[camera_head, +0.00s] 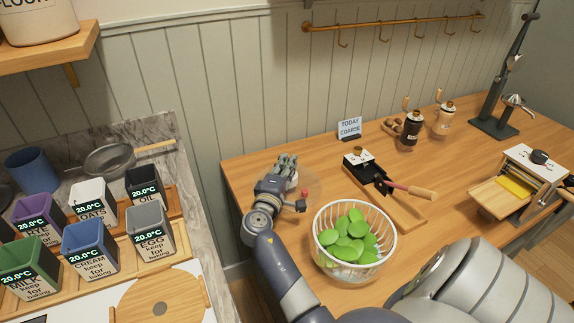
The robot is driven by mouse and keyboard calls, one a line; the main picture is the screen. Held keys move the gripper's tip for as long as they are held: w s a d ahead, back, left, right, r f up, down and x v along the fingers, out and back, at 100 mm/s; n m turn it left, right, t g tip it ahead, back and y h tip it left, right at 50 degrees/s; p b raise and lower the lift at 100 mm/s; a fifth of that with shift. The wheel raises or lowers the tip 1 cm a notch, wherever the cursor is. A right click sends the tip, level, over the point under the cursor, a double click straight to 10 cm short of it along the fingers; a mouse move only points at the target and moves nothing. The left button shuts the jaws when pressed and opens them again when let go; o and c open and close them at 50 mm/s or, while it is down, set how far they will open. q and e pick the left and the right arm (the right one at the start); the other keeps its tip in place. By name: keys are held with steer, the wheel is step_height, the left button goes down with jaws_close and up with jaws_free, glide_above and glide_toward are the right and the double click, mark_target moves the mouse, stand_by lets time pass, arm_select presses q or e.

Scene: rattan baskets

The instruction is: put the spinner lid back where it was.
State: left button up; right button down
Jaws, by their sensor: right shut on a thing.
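The spinner basket (321,247) is a white slatted bowl near the front of the wooden table. It is uncovered, and green leaves (352,238) show inside. My right gripper (286,168) is above the table's left part, behind and left of the basket and apart from it. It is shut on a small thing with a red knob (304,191). Most of that thing is hidden behind my gripper, and I cannot tell whether it is the spinner lid. No full lid shows clearly elsewhere. My left gripper is not in view.
A tray (412,216) with a black tool stands right of the basket. Labelled bins (90,250) fill the left counter. A gap separates that counter from the table (250,160).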

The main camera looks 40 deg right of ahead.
steer(key=c, duration=1.6)
jaws_free()
steer(key=shift+f, duration=0.1)
steer(key=shift+c, duration=0.2)
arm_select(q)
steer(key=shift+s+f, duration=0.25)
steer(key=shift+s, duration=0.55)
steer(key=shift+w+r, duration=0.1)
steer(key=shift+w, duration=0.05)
arm_select(e)
steer(key=shift+r, duration=0.25)
steer(key=b+v, duration=0.1)
steer(key=v, duration=0.5)
steer(key=shift+s+a+f, duration=0.2)
steer(key=shift+a, duration=0.15)
steer(key=shift+s+a+b, duration=0.2)
steer(key=shift+a+b, duration=0.1)
steer(key=shift+a, duration=0.05)
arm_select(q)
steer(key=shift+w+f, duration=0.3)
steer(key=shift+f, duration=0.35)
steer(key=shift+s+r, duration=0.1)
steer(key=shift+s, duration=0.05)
arm_select(e)
steer(key=shift+d+r, duration=0.1)
steer(key=shift+r, duration=0.05)
